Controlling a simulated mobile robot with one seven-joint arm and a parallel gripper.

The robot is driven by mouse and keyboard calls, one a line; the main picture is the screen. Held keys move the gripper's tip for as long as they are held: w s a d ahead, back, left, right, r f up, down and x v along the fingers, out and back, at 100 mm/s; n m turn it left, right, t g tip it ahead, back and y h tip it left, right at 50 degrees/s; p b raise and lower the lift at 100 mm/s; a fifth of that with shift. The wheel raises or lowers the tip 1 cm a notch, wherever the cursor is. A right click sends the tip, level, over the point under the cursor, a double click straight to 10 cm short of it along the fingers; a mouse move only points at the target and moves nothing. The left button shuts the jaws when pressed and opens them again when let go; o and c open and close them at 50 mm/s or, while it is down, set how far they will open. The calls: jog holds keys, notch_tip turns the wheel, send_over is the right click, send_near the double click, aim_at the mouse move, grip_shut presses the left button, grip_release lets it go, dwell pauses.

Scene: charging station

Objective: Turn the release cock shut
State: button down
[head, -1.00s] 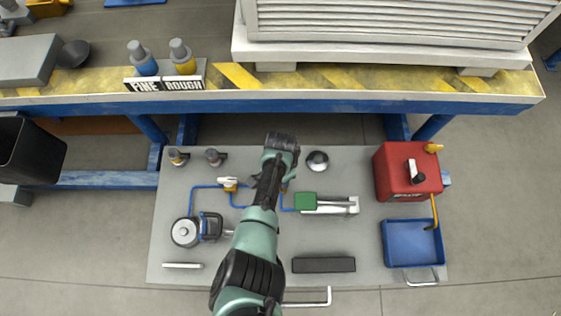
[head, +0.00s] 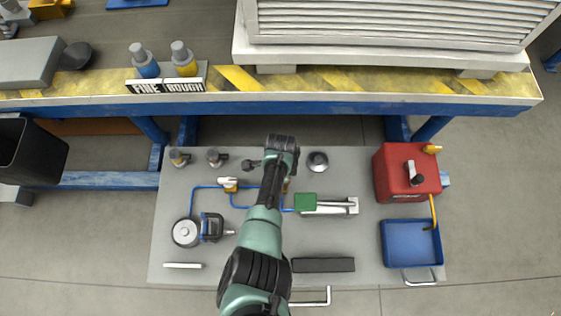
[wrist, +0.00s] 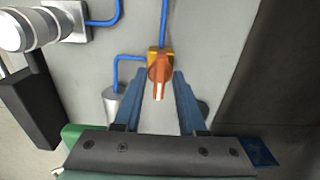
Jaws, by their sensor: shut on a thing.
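The release cock (wrist: 160,66) shows in the wrist view as an orange handle on a yellow-brown block, with blue tubes leading to it. The handle's pale-striped end points down the picture, toward my gripper. My gripper (wrist: 160,78) has its two blue fingers on either side of the handle and is shut on it. In the head view my arm (head: 266,215) reaches over the middle of the grey board and hides most of the cock, leaving an orange sliver (head: 286,187) at the arm's right edge. The fingertips are hidden there.
A red can (head: 400,165) and blue tray (head: 408,250) stand at right. The workbench edge (head: 340,105) runs behind.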

jog(key=shift+d, duration=0.15)
jog(key=c, duration=0.8)
grip_release()
jog(key=shift+c, duration=0.2)
jog(key=shift+r+p, duration=0.45)
jog(key=shift+r, duration=0.1)
notch_tip(320, 180, up, 12)
jog(key=p, duration=0.8)
jog(key=shift+s+f, duration=0.1)
jog(key=shift+s, duration=0.05)
